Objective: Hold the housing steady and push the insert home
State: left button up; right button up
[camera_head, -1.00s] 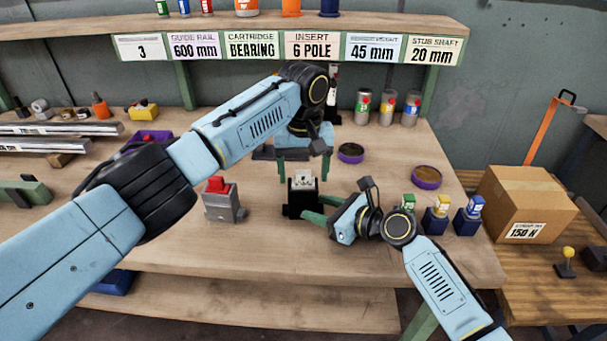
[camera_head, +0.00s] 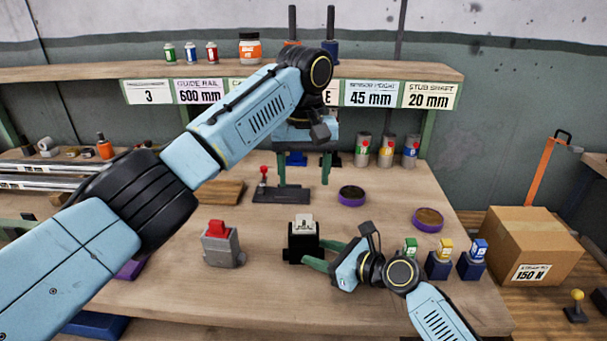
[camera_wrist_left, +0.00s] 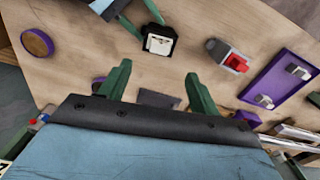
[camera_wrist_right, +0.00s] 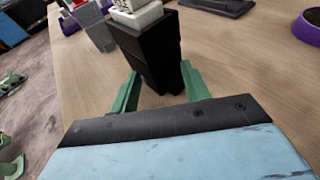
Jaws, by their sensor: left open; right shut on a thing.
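The black housing (camera_head: 303,250) stands upright on the bench with the white insert (camera_head: 303,221) in its top. In the right wrist view the insert (camera_wrist_right: 137,14) stands out above the rim of the housing (camera_wrist_right: 150,58); how deep it sits is hidden. My right gripper (camera_head: 312,257) is shut on the housing low down, one finger on each side. My left gripper (camera_head: 304,182) is open and empty, fingers pointing down, above and apart from the housing. In the left wrist view the insert (camera_wrist_left: 158,44) lies beyond the open fingertips.
A grey block with a red top (camera_head: 217,245) stands left of the housing. Purple round dishes (camera_head: 351,195) and small blue holders with coloured tops (camera_head: 438,265) are to the right. A dark plate with a red knob (camera_head: 280,195) lies behind.

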aim_at(305, 217)
pick_arm(q)
jog(key=shift+w+a+f+m, duration=0.1)
jog(key=shift+a+f+m, duration=0.1)
jog(key=shift+m, duration=0.3)
jog(key=c, duration=0.5)
jog(key=shift+a+f+m+t, duration=0.2)
jog(key=shift+m+t, duration=0.2)
jog(key=shift+m, duration=0.3)
jog(key=shift+c, duration=1.1)
jog(key=m, duration=0.1)
jog(key=m+t+h, duration=0.1)
jog(key=shift+s+a+f+m, duration=0.25)
jog(key=shift+f+m, duration=0.05)
jog(key=c, duration=0.5)
jog(key=shift+s+f+m, duration=0.15)
jog(key=shift+s+m, duration=0.1)
jog(key=shift+m, duration=0.45)
grip_shut()
jog(key=shift+w+d+f+m+t+h, duration=0.15)
jog(key=shift+f+m, duration=0.25)
jog(key=shift+f, duration=0.65)
jog(key=shift+s+d+f+m+t+h, duration=0.15)
jog(key=shift+f+m, duration=0.25)
jog(key=shift+f, duration=0.65)
jog(key=shift+w+d+f+m+t+h, duration=0.15)
jog(key=shift+f+m, duration=0.25)
jog(key=shift+f, duration=0.65)
